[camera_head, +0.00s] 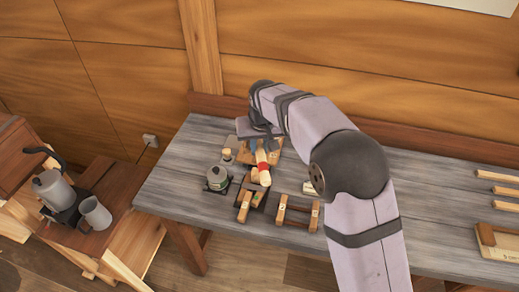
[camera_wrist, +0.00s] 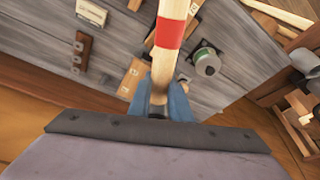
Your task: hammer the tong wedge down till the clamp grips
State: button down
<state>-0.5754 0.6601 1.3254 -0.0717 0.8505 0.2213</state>
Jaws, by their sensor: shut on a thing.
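A wooden-handled tool with a red band (camera_head: 264,167), which looks like a mallet, is held by my gripper (camera_head: 262,146). In the wrist view my gripper (camera_wrist: 165,98) has its blue fingers closed on the pale handle (camera_wrist: 174,30), which runs up out of the frame. In the head view the tool's pale end is over a group of wooden clamp parts (camera_head: 243,208) on the bench. A second wooden frame piece (camera_head: 283,209), with a number on it, lies to the right. I cannot tell which part is the tong wedge, or whether the tool touches anything.
A grey plank bench (camera_head: 180,190) carries the parts. A round green-and-grey tin (camera_head: 217,178) stands left of the clamp parts and shows in the wrist view (camera_wrist: 205,62). A kettle (camera_head: 53,190) and mug (camera_head: 95,212) are far left. Wooden strips (camera_head: 497,176) lie far right.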

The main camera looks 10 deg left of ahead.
notch_tip(320, 180, up, 3)
jog(key=shift+s+r+p, duration=0.1)
jog(key=shift+r+p, duration=0.05)
jog(key=shift+p, duration=0.9)
jog(key=shift+r+p, duration=0.45)
jog(key=shift+r, duration=0.05)
